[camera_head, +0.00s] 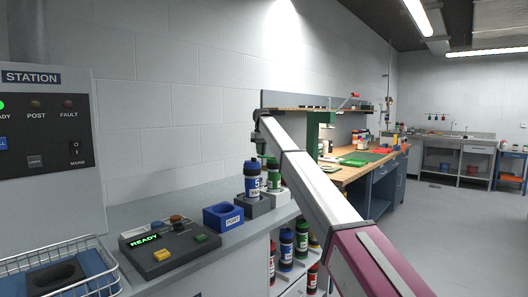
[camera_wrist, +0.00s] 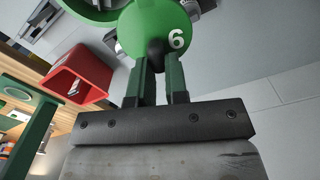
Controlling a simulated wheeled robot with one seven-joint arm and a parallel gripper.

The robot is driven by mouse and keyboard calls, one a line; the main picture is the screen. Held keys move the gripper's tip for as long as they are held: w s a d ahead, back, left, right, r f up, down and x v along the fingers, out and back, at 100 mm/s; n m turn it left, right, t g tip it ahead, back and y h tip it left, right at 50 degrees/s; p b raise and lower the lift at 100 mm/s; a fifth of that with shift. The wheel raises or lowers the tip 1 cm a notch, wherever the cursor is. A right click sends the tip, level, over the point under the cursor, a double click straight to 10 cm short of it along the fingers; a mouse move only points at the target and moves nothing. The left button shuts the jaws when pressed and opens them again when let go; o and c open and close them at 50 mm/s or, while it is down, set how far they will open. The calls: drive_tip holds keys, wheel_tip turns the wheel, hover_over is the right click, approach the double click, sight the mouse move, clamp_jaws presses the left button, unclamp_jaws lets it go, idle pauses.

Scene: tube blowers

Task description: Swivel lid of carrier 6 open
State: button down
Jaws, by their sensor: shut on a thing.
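The green lid (camera_wrist: 140,32) marked with a white 6 shows at the top of the wrist view. My gripper (camera_wrist: 160,62) is shut on the dark knob (camera_wrist: 156,52) at the lid's edge. A green rim with a grey inside (camera_wrist: 92,14) shows beside the lid at upper left, cut off by the frame; I cannot tell how far the lid is swivelled. In the head view, a green-topped carrier (camera_head: 273,176) stands on the bench behind the blue carrier marked 5 (camera_head: 252,182). My gripper (camera_head: 262,154) is just above it, small and partly hidden.
A blue POST box (camera_head: 222,216) and a control box reading READY (camera_head: 168,245) stand on the bench, left of the carriers. A red open box (camera_wrist: 76,76) shows in the wrist view. Several carriers stand on shelves below (camera_head: 287,248). The floor at right is clear.

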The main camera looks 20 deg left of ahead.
drive_tip(key=shift+s+a+n, duration=0.2)
drive_tip(key=shift+s+n, duration=0.15)
drive_tip(key=shift+n, duration=0.4)
drive_tip(key=shift+s+a+n, duration=0.2)
drive_tip(key=shift+s+n, duration=0.15)
drive_tip(key=shift+n, duration=0.4)
drive_tip(key=c, duration=1.1)
unclamp_jaws()
